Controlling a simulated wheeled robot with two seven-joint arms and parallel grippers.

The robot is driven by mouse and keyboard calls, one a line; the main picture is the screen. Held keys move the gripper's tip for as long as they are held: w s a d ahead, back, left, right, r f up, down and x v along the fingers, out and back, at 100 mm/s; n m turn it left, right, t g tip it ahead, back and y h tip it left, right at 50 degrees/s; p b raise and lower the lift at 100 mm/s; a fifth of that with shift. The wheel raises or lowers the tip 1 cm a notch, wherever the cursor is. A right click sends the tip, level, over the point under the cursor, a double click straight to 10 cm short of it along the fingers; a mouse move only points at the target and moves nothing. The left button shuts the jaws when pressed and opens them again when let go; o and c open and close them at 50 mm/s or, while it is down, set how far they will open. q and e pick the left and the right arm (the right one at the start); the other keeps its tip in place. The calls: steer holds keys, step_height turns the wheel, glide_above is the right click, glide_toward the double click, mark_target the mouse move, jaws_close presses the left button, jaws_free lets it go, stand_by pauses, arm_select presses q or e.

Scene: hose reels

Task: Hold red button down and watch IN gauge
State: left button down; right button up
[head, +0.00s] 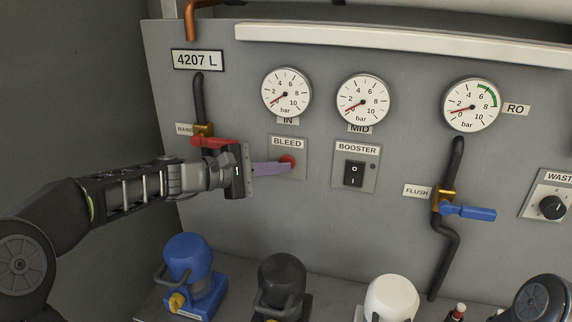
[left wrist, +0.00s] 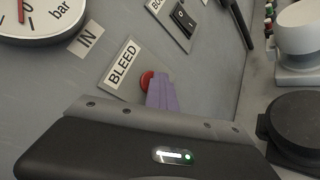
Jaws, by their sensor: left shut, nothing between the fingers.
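The red button (head: 289,159) sits on the BLEED plate (head: 287,143) on the grey panel. My left gripper (head: 286,168) is shut and empty, its purple fingers pointing at the button and overlapping its lower part. In the left wrist view the fingertips (left wrist: 161,84) cover one side of the red button (left wrist: 146,80). I cannot tell whether the button is pressed in. The IN gauge (head: 287,95) is above; its red needle points to the lower left, at the bottom of the scale. The gauge is cut off in the left wrist view (left wrist: 40,15). My right gripper is out of view.
A red-handled valve (head: 210,141) is just above my left wrist. The MID gauge (head: 362,101) and BOOSTER switch (head: 355,174) are to the right. A blue-handled valve (head: 467,212) is farther right. Blue (head: 188,258), black (head: 282,275) and white (head: 391,298) units stand below.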

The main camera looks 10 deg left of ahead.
arm_select(q)
steer(key=shift+s, duration=0.1)
stand_by(0.7)
steer(key=shift+s+a+b, duration=0.1)
steer(key=shift+s+b, duration=0.5)
steer(key=shift+s, duration=0.25)
steer(key=s+b, duration=0.2)
steer(key=s, duration=0.3)
steer(key=shift+a, duration=0.15)
